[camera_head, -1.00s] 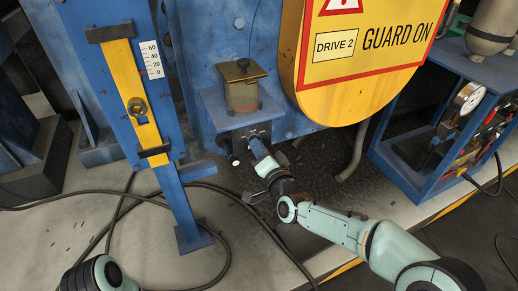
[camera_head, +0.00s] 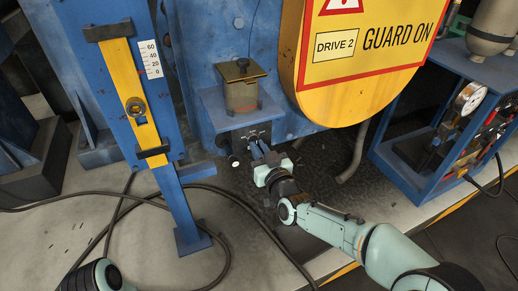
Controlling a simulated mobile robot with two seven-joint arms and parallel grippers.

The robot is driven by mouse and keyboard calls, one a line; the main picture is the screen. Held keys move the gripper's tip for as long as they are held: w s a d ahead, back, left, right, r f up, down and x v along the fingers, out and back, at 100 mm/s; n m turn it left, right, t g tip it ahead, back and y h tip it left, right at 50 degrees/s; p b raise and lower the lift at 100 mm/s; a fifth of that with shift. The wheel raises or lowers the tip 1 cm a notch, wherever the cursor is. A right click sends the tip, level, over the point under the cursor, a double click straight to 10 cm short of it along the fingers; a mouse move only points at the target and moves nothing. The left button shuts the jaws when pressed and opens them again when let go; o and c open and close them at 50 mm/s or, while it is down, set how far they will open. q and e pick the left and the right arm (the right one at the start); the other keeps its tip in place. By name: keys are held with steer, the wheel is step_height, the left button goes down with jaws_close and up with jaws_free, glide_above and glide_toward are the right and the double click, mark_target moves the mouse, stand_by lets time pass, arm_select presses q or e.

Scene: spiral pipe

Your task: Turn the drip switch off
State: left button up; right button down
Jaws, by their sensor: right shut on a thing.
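A small dark switch box (camera_head: 240,141) hangs on the blue machine frame, under a shelf that carries a brownish oil pot (camera_head: 240,95). My right gripper (camera_head: 257,150) reaches up to the front of this box from the lower right. Its two fingers are shut on the drip switch at the right side of the box face. The fingers cover the switch, so its position cannot be read. A pale round knob sticks out at the lower left of the box. My left gripper is not in view; only a piece of my left arm shows at the bottom left.
A yellow guard (camera_head: 355,75) marked "GUARD ON" hangs just right of and above my right gripper. A blue post with a yellow gauge strip (camera_head: 133,95) stands to the left. Black cables (camera_head: 85,203) lie on the floor. A blue rack (camera_head: 390,165) with a dial stands at the right.

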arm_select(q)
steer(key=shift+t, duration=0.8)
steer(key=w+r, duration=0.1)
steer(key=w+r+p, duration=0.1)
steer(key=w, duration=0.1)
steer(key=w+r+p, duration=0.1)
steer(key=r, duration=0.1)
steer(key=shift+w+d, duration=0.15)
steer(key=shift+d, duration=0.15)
arm_select(e)
steer(key=n, duration=1.2)
steer(key=shift+n, duration=0.3)
steer(key=c, duration=1.2)
jaws_free()
steer(key=shift+c, duration=0.2)
steer(key=shift+o, duration=0.3)
